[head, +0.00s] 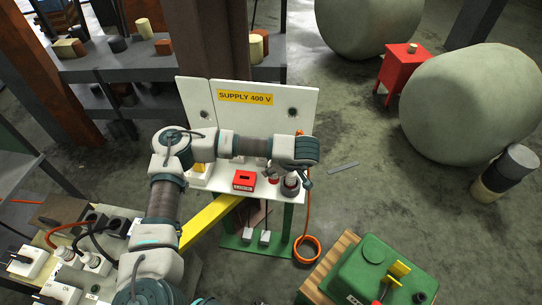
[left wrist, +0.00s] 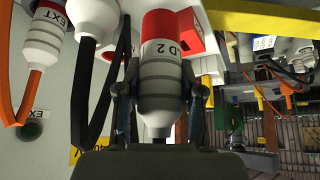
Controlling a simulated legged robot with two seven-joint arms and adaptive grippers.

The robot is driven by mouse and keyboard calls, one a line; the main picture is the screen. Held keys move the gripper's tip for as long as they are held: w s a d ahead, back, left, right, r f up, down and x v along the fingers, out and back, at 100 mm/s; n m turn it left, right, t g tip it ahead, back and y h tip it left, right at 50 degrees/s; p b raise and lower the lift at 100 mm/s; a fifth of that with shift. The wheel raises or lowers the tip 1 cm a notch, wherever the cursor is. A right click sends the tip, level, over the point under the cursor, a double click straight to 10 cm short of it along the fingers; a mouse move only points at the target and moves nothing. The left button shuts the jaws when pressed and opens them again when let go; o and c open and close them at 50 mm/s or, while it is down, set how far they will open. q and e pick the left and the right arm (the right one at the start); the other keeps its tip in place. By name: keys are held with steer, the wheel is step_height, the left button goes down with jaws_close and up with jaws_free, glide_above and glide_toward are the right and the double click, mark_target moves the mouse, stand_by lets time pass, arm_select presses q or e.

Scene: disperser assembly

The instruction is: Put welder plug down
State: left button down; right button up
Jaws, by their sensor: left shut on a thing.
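The welder plug (left wrist: 160,75) has a red end and a white and grey ribbed body with a partly visible label ending in "D 2". My left gripper (left wrist: 164,92) is shut on its body, one finger on each side. In the head view my left arm reaches across the white supply stand (head: 252,110), and my left gripper (head: 303,180) is at the right end of its shelf, mostly hidden by the wrist. I cannot tell whether the plug touches the shelf. My right gripper is not in view.
A red block (head: 244,180) sits on the shelf. An EXT plug (left wrist: 45,35) with an orange cable and another white plug (left wrist: 97,18) are close left of the held plug in the wrist view. A green machine (head: 370,275) stands at the lower right.

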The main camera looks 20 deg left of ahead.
arm_select(q)
steer(key=s+a+f+n+g+p, duration=0.1)
steer(key=s+a+n+p, duration=0.1)
steer(key=s+a, duration=0.4)
steer(key=s+a+f+n+g+p, duration=0.1)
steer(key=s+a+f+n+p, duration=0.2)
steer(key=s, duration=0.5)
steer(key=m, duration=0.1)
glide_above(221, 179)
steer(key=shift+a+f+p, duration=0.1)
steer(key=shift+f+p, duration=0.25)
step_height(221, 179, down, 3)
steer(key=shift+f+p, duration=0.15)
steer(key=shift+p, duration=0.25)
steer(key=shift+d, duration=0.2)
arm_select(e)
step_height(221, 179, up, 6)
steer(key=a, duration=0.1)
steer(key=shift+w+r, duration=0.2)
arm_select(q)
steer(key=c, duration=0.7)
jaws_free()
